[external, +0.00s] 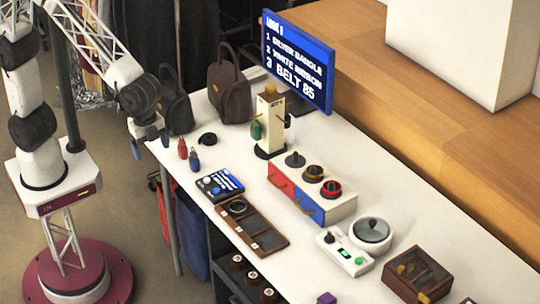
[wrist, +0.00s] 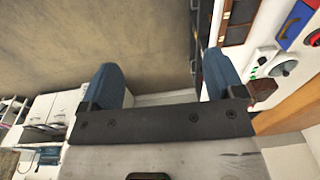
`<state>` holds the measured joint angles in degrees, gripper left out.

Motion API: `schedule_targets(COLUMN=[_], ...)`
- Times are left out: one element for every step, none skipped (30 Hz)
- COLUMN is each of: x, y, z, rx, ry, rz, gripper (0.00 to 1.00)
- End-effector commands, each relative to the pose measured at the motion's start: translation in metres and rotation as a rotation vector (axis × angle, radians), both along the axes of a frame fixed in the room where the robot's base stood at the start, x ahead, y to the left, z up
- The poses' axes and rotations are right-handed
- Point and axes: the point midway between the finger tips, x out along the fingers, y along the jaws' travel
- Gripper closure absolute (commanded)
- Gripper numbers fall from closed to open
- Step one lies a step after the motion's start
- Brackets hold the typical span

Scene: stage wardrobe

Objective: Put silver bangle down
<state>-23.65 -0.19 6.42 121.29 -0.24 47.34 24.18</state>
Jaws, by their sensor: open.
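A thin silvery ring (external: 237,207), which looks like the silver bangle, lies in the upper compartment of a brown divided tray (external: 265,240) on the white table. My gripper (external: 137,148) is off the table's left end, well away from the tray. In the wrist view my gripper (wrist: 163,85) has its two blue fingers wide apart, with nothing between them. The bangle cannot be made out in the wrist view.
A control box (external: 220,185) stands by the tray. A red and blue drawer unit (external: 311,195), a lidded dish (external: 370,233) and a brown box (external: 416,273) stand to the right. A screen (external: 298,62) lists silver bangle first. Bags (external: 229,88) stand at the back left.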

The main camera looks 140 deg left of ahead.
Motion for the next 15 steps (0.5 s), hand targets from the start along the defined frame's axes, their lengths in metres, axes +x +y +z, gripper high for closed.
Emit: schedule_targets(x=[-0.008, -0.012, -0.018, -0.022, -0.027, -0.033, -0.038, -0.043, -0.05, -0.055, -0.061, -0.068, -0.073, -0.079, -0.086], y=[-0.015, -0.022, -0.032, -0.04, -0.047, -0.057, -0.064, -0.071, -0.08, -0.087, -0.094, -0.102, -0.109, -0.115, -0.123], z=[0.011, 0.014, 0.02, 0.022, 0.026, 0.03, 0.033, 0.036, 0.04, 0.042, 0.044, 0.048, 0.05, 0.052, 0.055], rx=[0.003, 0.003, 0.004, 0.003, 0.004, 0.003, 0.003, 0.003, 0.003, 0.002, 0.002, 0.001, 0.001, 0.0, 0.0], ry=[-0.011, -0.014, -0.019, -0.021, -0.025, -0.029, -0.032, -0.034, -0.038, -0.041, -0.043, -0.048, -0.05, -0.054, -0.058], rz=[-0.005, -0.004, -0.004, -0.006, -0.006, -0.006, -0.007, -0.008, -0.007, -0.008, -0.009, -0.009, -0.009, -0.01, -0.01], gripper=[0.12, 0.12, 0.12, 0.12, 0.12, 0.12, 0.12, 0.12, 0.12, 0.12, 0.12, 0.12, 0.12, 0.12, 0.12])
